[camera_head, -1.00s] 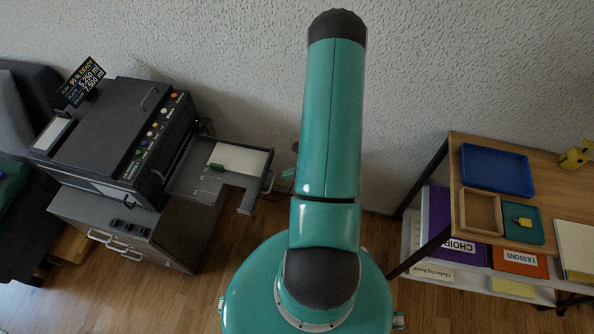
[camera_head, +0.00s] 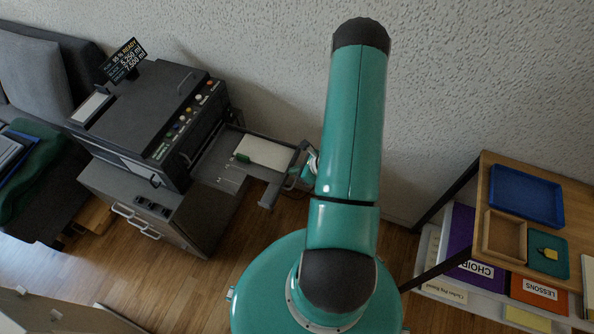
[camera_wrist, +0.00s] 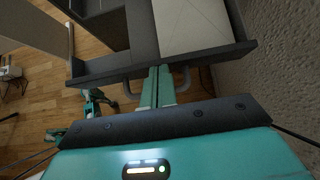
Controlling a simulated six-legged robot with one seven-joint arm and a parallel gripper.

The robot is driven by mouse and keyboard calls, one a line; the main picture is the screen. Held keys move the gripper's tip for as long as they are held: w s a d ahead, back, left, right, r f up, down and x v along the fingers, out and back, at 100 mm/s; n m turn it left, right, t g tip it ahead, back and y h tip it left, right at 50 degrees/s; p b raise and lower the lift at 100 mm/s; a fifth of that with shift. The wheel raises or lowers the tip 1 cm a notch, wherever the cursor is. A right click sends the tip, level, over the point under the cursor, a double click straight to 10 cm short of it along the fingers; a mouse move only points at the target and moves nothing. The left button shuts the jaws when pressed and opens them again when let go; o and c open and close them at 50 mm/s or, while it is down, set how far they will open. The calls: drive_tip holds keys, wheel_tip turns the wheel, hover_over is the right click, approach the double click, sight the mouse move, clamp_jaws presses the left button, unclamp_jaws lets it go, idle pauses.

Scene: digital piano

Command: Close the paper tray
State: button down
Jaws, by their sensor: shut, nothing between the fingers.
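The paper tray (camera_head: 268,173) is a dark grey drawer sticking out from the right side of the dark printer (camera_head: 145,113). White paper (camera_head: 265,151) lies in it, with a small green piece at the paper's left end. In the wrist view the tray's front wall (camera_wrist: 108,69) runs across the picture, with a grey handle (camera_wrist: 184,80) on its near side. My gripper (camera_wrist: 157,74) is shut and empty, its fingertips at the front wall between the handle's two ends. Whether they press on it is unclear. In the head view my arm mostly hides the gripper.
The printer stands on a grey cabinet (camera_head: 150,200) near the wall. A wooden shelf table (camera_head: 510,240) with a blue tray (camera_head: 526,195) stands at the right. A sofa (camera_head: 45,75) is at the left. Wood floor (camera_head: 190,285) is open in front of the cabinet.

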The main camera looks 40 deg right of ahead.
hover_over(227, 155)
idle(0.4)
drive_tip(key=shift+d+f, duration=0.1)
idle(0.3)
